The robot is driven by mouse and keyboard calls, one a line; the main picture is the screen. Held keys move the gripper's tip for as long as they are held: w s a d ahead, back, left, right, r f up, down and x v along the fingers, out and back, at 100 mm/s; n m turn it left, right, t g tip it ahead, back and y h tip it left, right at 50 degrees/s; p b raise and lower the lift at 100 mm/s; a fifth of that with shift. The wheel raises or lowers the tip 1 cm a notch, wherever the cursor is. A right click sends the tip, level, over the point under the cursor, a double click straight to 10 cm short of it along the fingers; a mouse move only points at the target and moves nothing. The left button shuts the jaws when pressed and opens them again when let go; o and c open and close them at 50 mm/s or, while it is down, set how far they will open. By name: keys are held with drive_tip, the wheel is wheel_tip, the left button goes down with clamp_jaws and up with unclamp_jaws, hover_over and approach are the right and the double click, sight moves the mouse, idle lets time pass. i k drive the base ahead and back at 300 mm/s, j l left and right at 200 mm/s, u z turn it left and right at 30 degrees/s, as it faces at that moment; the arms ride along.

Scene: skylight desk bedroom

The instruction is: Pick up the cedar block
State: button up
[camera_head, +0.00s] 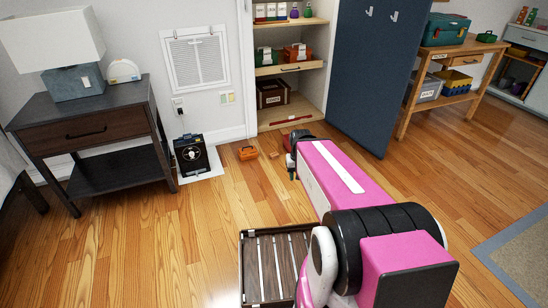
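A small brownish-orange piece (274,154), which looks like the cedar block, lies on the wooden floor in front of the open cabinet. It is too small to make out in detail. My gripper (291,174) shows at the far end of my pink arm, just right of the block and pointing down. It looks apart from the block. The arm hides part of the gripper, and its fingers are too small to tell open from shut.
A black device (191,155) stands on a white mat farther left. The open cabinet (291,115) is behind, with its blue door (372,85) at right. A slatted tray (248,272) is near the front.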

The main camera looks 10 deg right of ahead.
sight(275, 155)
drive_tip(key=i+l, duration=0.25)
drive_tip(key=i+l+u, duration=0.15)
drive_tip(key=l, duration=0.2)
drive_tip(key=i+l, duration=0.3)
drive_tip(key=i+l+u, duration=0.15)
drive_tip(key=l, duration=0.2)
drive_tip(key=i+l, duration=0.25)
drive_tip(key=i+l+u, duration=0.1)
drive_tip(key=l, duration=0.35)
drive_tip(key=i+l+u, duration=0.1)
drive_tip(key=i+l, duration=0.4)
drive_tip(key=l, duration=0.25)
drive_tip(key=j+u, duration=0.05)
